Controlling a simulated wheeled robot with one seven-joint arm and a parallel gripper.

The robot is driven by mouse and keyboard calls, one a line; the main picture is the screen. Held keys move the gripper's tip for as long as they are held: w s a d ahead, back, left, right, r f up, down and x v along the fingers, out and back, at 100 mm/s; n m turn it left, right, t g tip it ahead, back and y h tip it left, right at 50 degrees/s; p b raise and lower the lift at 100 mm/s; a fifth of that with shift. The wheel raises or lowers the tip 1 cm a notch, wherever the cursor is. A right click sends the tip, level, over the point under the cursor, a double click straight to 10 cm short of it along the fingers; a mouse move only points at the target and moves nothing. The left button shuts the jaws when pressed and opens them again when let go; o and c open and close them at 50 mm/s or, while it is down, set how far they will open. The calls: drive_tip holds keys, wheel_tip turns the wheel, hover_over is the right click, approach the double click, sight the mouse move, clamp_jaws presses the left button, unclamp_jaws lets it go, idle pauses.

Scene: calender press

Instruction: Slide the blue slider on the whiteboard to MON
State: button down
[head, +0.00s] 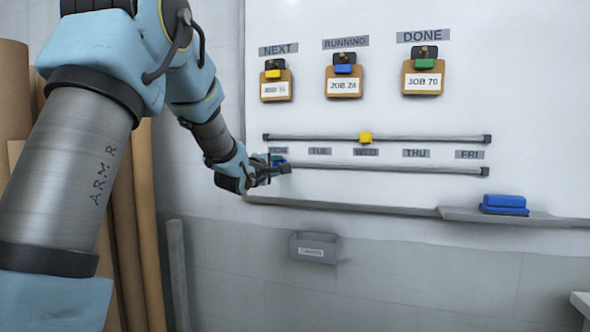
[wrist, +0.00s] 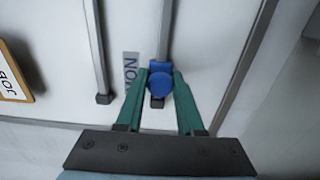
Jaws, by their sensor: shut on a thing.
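The blue slider (wrist: 160,82) sits on the lower rail (head: 390,169) of the whiteboard (head: 330,115), near the rail's left end. My gripper (head: 275,166) is at that end of the rail. In the wrist view its two green fingers (wrist: 160,92) are shut on the slider's round knob. The MON label (wrist: 131,75) lies directly beside the slider in the wrist view. In the head view my gripper partly covers the slider and the MON label (head: 278,150).
A yellow slider (head: 365,138) sits on the upper rail (head: 430,138) above WED. Job cards (head: 344,84) hang above. A blue eraser (head: 504,204) lies on the tray at right, and a small grey bin (head: 314,247) is below the board. Brown rolls (head: 130,220) stand at left.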

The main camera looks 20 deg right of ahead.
drive_tip(key=shift+w+a, duration=0.6)
drive_tip(key=shift+a, duration=0.05)
drive_tip(key=c, duration=0.6)
unclamp_jaws()
drive_tip(key=shift+o, duration=0.2)
drive_tip(key=b+v, duration=0.3)
drive_tip(key=v, duration=0.7)
drive_tip(key=shift+s+a, duration=0.3)
